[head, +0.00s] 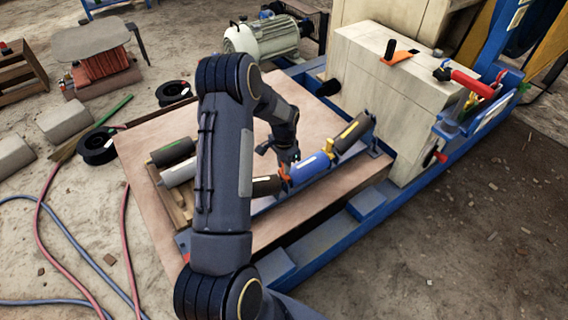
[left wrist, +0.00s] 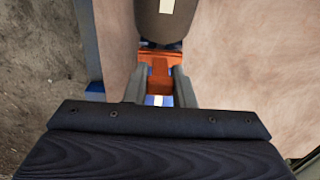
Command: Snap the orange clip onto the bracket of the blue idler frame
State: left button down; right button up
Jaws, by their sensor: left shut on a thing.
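My left gripper (head: 288,163) is shut on the orange clip (left wrist: 160,72), with one finger on each side of it in the left wrist view. In the head view the clip (head: 285,175) shows as a small orange patch between a dark roller (head: 266,186) and the blue roller (head: 310,168). The blue idler frame (head: 336,173) carries these rollers and a dark, yellow-labelled one (head: 354,132). In the left wrist view a dark roller (left wrist: 167,22) lies just beyond the clip. The bracket is hidden, so I cannot tell whether the clip touches it. My right gripper is not in view.
The frame lies on a wooden board (head: 150,150). Loose green-grey and white rollers (head: 172,152) lie at the left. A pale block (head: 395,85) with tools on top stands behind at the right. Hoses (head: 50,225) and cable reels (head: 97,146) are on the floor.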

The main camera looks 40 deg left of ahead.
pick_arm(q)
jog(key=shift+f+b, duration=0.4)
jog(key=shift+f, duration=0.3)
jog(key=c, duration=1.1)
grip_release()
jog(key=shift+c, duration=0.2)
jog(key=shift+r, duration=0.2)
notch_tip(320, 180, up, 8)
jog(key=shift+f+p, duration=0.2)
jog(key=shift+p, duration=0.9)
jog(key=shift+c, duration=0.6)
notch_tip(320, 180, up, 2)
jog(key=n+p, duration=0.1)
jog(key=p, duration=0.2)
jog(key=shift+r+p, duration=0.2)
jog(key=shift+p, duration=0.2)
jog(key=c, duration=0.7)
jog(key=shift+r+p, duration=0.15)
jog(key=shift+p, duration=0.15)
grip_shut()
jog(key=shift+n, duration=0.3)
jog(key=shift+w+f+b, duration=0.1)
jog(key=shift+f+b, duration=2.05)
jog(key=shift+f, duration=1)
